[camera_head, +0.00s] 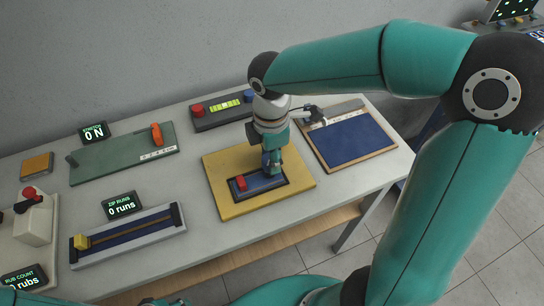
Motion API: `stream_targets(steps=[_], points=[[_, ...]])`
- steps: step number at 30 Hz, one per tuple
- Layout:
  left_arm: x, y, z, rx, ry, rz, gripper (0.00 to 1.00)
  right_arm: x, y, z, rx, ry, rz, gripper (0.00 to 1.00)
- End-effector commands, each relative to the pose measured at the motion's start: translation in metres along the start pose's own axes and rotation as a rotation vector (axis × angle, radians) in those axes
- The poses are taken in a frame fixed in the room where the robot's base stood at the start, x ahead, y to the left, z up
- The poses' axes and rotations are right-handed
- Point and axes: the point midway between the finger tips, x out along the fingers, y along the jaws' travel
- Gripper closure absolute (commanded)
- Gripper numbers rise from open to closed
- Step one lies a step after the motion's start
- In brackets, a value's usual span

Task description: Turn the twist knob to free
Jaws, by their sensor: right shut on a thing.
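My right gripper (271,163) points down at the yellow board (222,166) in the middle of the table. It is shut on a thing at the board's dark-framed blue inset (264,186). The fingers hide what they hold, so I cannot tell whether it is the twist knob or how it is turned. A red block (241,183) sits at the left of the inset, just beside the fingers. My left gripper is not in view.
Behind stands a dark box (227,116) with red and blue knobs. A blue panel (354,140) lies right, with a dark fitting (315,114) at its edge. Left are a green board (110,160), a slider track (128,238) and a grey device (36,225).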

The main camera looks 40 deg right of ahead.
Motion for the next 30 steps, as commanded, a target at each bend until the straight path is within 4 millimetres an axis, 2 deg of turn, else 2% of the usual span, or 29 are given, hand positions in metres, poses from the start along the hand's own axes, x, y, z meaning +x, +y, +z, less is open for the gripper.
stream_targets(steps=[30], points=[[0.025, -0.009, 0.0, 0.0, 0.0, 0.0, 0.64, 0.001, -0.002, -0.001, 0.965, 0.0, 0.001, 0.97]])
